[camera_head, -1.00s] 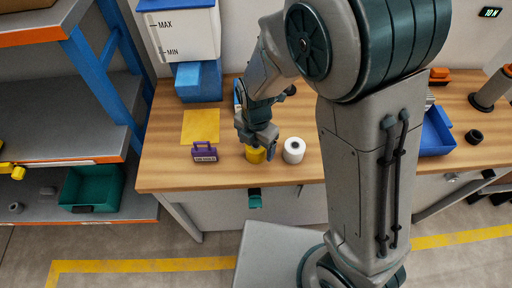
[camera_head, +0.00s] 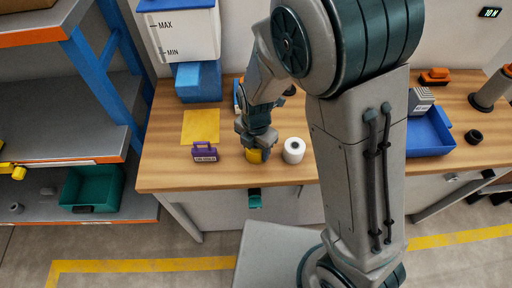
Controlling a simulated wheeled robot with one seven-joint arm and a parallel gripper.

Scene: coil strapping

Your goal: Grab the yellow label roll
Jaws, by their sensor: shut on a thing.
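The yellow label roll (camera_head: 254,156) stands on the wooden workbench (camera_head: 165,172) near its front edge. My gripper (camera_head: 257,147) comes down on it from above and is shut on it; the fingers and wrist hide its upper part. I cannot tell whether the roll is clear of the bench top.
A white roll (camera_head: 294,150) stands close to the right of the yellow one. A purple padlock-like block (camera_head: 205,152) stands to the left, in front of a yellow sheet (camera_head: 200,127). A blue tray (camera_head: 430,135) lies to the right. Bench front is clear.

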